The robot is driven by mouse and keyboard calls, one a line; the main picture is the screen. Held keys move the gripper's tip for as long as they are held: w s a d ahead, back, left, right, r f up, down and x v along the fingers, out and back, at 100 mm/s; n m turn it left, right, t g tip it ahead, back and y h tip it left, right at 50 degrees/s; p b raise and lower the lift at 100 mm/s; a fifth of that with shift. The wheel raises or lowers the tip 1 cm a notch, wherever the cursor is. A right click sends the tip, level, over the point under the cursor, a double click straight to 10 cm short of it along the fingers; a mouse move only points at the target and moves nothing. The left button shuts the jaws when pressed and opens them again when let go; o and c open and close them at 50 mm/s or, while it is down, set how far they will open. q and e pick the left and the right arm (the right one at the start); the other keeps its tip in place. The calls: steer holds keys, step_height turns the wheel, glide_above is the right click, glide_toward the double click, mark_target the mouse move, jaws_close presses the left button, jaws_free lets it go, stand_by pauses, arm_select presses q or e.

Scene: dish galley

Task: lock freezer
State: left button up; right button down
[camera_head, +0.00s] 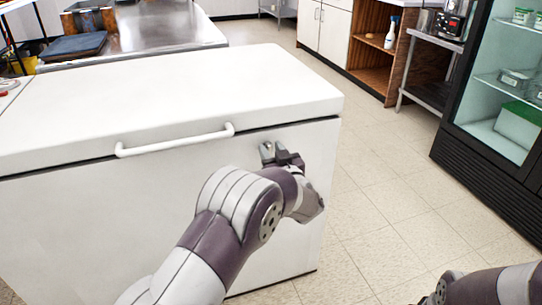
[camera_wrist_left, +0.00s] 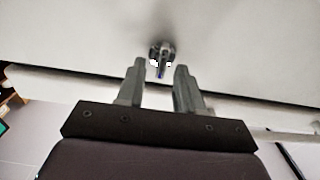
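The white chest freezer (camera_head: 180,95) stands in front of me with its lid down and a white bar handle (camera_head: 175,143) on the front edge. In the left wrist view, a small round dark metal lock (camera_wrist_left: 161,50) sits on the white front, with a narrow piece, perhaps a key, sticking out of it. My left gripper (camera_head: 276,153) is close to the freezer's front, right of the handle. Its two fingers (camera_wrist_left: 160,73) are open and apart, with the lock between and just beyond their tips. Nothing is between the fingers. My right arm shows at bottom right; its gripper is out of view.
A glass-door fridge (camera_head: 490,130) with tubs stands at the right. A steel counter (camera_head: 150,30) lies behind the freezer. Cabinets (camera_head: 325,30) and a spray bottle (camera_head: 391,32) are at the back. The tiled floor (camera_head: 375,190) right of the freezer is clear.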

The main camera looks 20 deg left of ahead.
arm_select(q)
steer(key=shift+w+a, duration=0.25)
steer(key=shift+w, duration=0.15)
jaws_close()
